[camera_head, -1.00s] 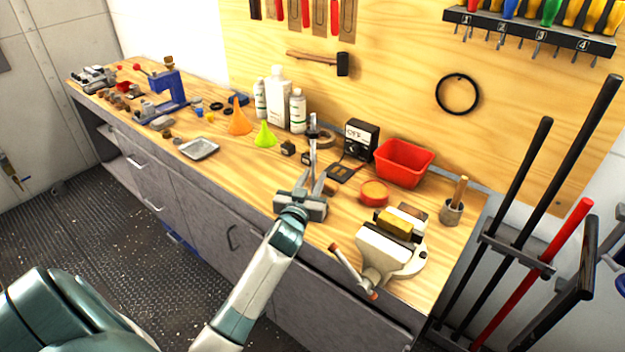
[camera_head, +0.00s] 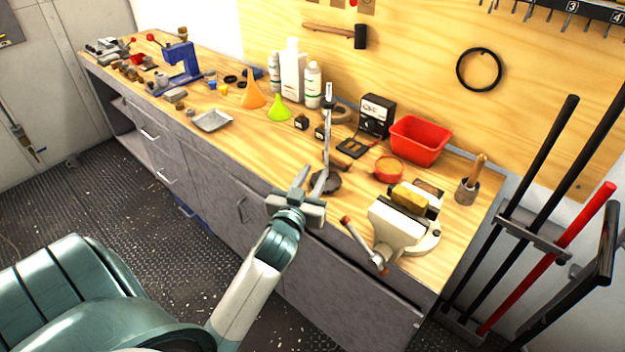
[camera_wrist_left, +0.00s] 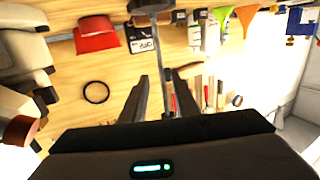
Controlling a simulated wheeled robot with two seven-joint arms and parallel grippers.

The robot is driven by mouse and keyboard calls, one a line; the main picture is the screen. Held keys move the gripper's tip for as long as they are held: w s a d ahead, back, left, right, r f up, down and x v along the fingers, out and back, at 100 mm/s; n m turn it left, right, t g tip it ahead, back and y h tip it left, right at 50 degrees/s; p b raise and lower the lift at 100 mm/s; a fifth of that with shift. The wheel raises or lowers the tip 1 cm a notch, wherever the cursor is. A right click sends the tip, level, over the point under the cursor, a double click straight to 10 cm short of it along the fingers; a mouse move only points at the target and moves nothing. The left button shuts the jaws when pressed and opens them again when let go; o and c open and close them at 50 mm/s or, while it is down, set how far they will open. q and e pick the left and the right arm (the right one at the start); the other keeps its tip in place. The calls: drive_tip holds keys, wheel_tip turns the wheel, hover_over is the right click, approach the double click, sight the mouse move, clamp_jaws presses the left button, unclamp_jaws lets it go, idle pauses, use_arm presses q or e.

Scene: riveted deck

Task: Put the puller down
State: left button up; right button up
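The puller (camera_head: 327,135) stands upright on the wooden bench. Its thin metal shaft rises from a dark, wider lower end, partly behind my gripper. My left gripper (camera_head: 309,178) is at the front of the bench with its fingers apart, just in front of the puller. In the left wrist view the puller's shaft (camera_wrist_left: 161,60) runs between the two spread fingers (camera_wrist_left: 160,85), with bare space seen on both sides of it. Whether a finger touches it is hard to tell. My right gripper is not in view.
A cream vise (camera_head: 395,228) stands right of the puller. Bottles (camera_head: 292,72) and funnels (camera_head: 253,95) stand farther left. The bench front left of the puller is clear.

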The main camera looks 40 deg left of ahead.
use_arm(q)
drive_tip(key=shift+s+d, duration=0.1)
drive_tip(key=shift+s, duration=0.25)
idle(0.3)
